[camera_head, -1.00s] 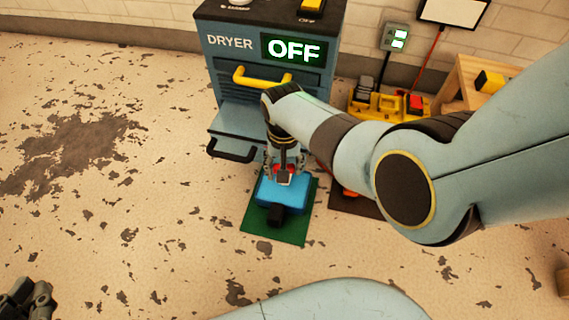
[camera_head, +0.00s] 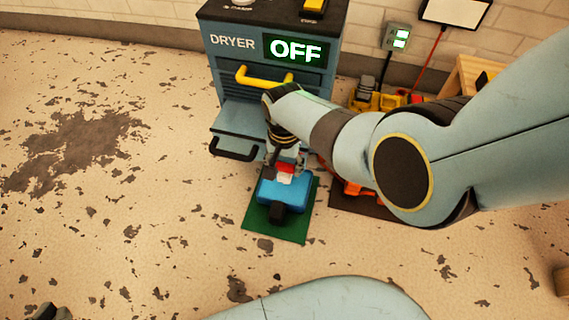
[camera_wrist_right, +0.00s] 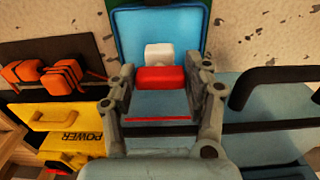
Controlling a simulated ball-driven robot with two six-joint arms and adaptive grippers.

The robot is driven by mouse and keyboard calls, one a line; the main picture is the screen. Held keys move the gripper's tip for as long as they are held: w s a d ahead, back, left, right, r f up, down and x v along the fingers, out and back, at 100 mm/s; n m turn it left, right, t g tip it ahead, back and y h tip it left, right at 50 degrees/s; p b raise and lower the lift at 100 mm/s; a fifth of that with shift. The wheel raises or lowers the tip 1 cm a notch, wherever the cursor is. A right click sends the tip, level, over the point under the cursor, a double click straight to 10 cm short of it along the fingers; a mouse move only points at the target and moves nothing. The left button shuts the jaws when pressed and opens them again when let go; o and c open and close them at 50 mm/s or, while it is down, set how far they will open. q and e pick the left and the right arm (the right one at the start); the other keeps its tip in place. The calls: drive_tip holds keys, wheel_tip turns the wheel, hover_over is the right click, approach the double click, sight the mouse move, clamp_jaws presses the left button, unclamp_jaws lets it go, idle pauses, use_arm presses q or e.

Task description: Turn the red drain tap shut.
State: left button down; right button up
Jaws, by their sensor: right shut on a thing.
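The red drain tap (camera_head: 285,168) shows as a small red piece with a white part beside it, at the dryer end of a blue container (camera_head: 290,188). In the right wrist view the red tap (camera_wrist_right: 160,78) lies between the two fingers of my right gripper (camera_wrist_right: 160,85), with the white part just beyond it. My right gripper (camera_head: 285,163) is shut on the red tap from above; the arm partly hides the fingers. My left gripper (camera_head: 50,313) barely shows at the bottom left edge, and its jaws cannot be made out.
The blue container stands on a green mat (camera_head: 262,230) before the dryer (camera_head: 228,70), whose display reads OFF. The dryer has a yellow handle (camera_head: 262,76) and a black lower handle (camera_head: 232,152). Orange rolls (camera_wrist_right: 45,73) lie on a dark mat beside it. Floor at left is clear.

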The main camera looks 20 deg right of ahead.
sight(284, 167)
drive_tip(key=o, duration=1.2)
drive_tip(key=shift+r, duration=3.7)
